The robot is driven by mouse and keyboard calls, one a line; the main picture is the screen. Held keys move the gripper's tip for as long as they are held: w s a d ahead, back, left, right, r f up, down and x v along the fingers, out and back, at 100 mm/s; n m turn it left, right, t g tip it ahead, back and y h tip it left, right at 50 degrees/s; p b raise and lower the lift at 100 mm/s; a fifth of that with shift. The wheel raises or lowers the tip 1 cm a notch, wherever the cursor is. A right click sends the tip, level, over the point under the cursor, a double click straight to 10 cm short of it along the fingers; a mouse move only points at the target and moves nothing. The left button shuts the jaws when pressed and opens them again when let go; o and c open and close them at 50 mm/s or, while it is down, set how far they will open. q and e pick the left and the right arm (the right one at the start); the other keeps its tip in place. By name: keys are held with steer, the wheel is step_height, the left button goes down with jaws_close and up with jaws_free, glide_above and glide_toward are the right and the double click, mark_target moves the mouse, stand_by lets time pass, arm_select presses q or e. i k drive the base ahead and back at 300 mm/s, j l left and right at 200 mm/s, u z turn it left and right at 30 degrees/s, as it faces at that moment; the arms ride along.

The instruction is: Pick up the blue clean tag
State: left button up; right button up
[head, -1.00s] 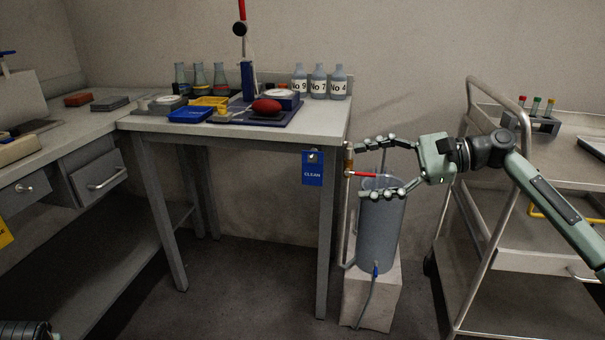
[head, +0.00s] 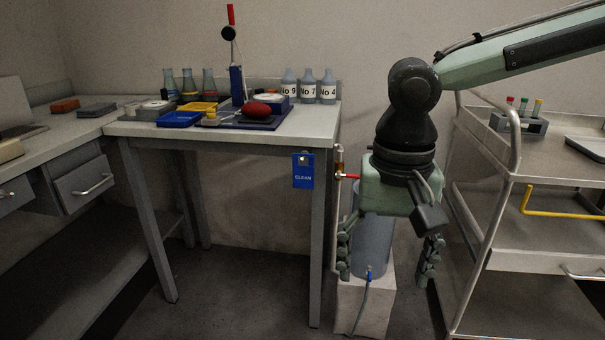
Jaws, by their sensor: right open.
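The blue clean tag (head: 303,172) hangs at the front right corner of the grey table (head: 225,145), just below the table top. It is a small upright blue rectangle with white lettering and a light fitting at its top. My right gripper (head: 390,262) points down, to the right of the tag and lower than it, with a clear gap between them. Its two fingers are spread apart with nothing between them, and it hides part of the grey cylinder behind it. My left gripper does not show.
The grey cylinder (head: 370,240) stands on a pale block (head: 358,305), with a pipe and red-handled valve (head: 347,177) beside the table leg. A metal trolley (head: 480,230) stands at right. Bottles (head: 308,88), flasks and trays crowd the table top. Floor under the table is clear.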

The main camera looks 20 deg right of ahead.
mark_target(304, 176)
steer(key=i+l, duration=0.1)
steer(key=i, duration=0.4)
steer(key=i+l, duration=0.15)
steer(key=i, duration=0.35)
steer(key=i+l, duration=0.1)
steer(key=i, duration=0.35)
